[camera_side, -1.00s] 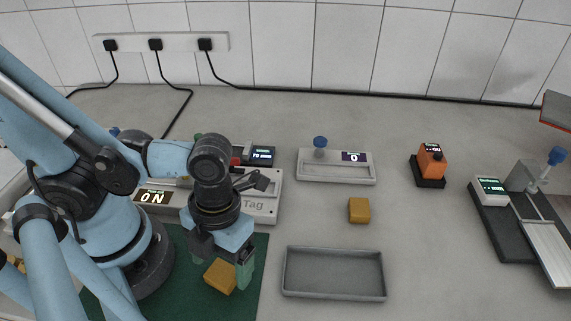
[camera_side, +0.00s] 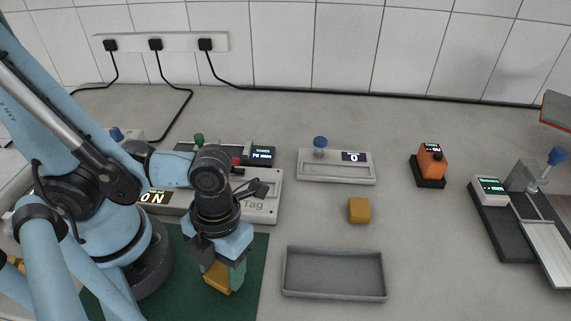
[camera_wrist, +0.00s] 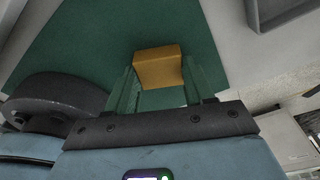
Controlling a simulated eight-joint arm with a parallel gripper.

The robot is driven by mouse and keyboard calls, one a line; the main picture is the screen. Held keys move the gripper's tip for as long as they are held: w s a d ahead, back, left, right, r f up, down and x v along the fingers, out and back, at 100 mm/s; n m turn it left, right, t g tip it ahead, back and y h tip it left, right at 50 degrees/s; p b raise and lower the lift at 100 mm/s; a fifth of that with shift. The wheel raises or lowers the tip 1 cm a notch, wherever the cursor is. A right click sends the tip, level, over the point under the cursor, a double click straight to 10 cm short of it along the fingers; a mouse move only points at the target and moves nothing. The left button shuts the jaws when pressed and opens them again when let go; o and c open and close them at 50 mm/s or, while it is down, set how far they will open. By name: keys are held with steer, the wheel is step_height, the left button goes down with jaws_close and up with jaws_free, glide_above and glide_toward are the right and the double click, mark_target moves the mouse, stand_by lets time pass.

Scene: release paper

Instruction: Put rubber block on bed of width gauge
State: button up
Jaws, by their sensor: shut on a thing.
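A yellow-orange rubber block (camera_side: 217,279) is on the green mat at the lower left. It also shows between my fingers in the wrist view (camera_wrist: 158,68). My gripper (camera_side: 224,272) points down and is shut on this block, with a green finger on either side. The width gauge (camera_side: 490,190) stands at the far right, with a small display, a blue knob and a pale, empty-looking bed (camera_side: 548,250). The bed's near end is cut off by the frame edge.
A similar yellow block (camera_side: 359,210) lies on the grey bench. An empty grey tray (camera_side: 333,296) is right of the mat (camera_side: 250,300). A white device with a blue knob (camera_side: 335,172) and an orange device (camera_side: 432,163) stand behind. Bench between tray and gauge is clear.

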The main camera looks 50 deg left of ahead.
steer(key=shift+c, duration=0.6)
steer(key=shift+r, duration=0.1)
